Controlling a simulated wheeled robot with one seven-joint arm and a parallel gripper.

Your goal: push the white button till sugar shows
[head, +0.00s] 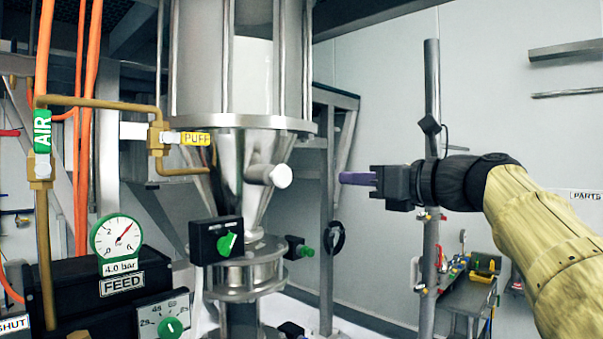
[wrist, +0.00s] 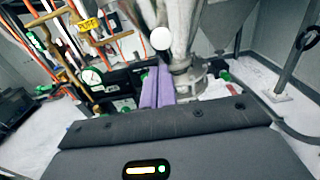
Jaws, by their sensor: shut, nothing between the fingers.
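A round white button-like cap (head: 281,176) sticks out from the right side of the shiny steel cone (head: 235,155). It also shows in the wrist view as a white disc (wrist: 160,38) just beyond my fingertips. My gripper (head: 342,178) has purple fingers, shut and empty, pointing left at about the cap's height. In the head view a clear gap lies between the fingertips and the cap. The shut fingers show in the wrist view (wrist: 158,72). The vessel above the cone has a white area (head: 252,78); I cannot tell whether it is sugar.
A brass pipe with a yellow PUFF tag (head: 196,139) stands left of the cone. A black box with a green knob (head: 217,240) is below. A pressure gauge (head: 116,236) sits on the FEED unit. A steel post (head: 431,90) stands behind my gripper.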

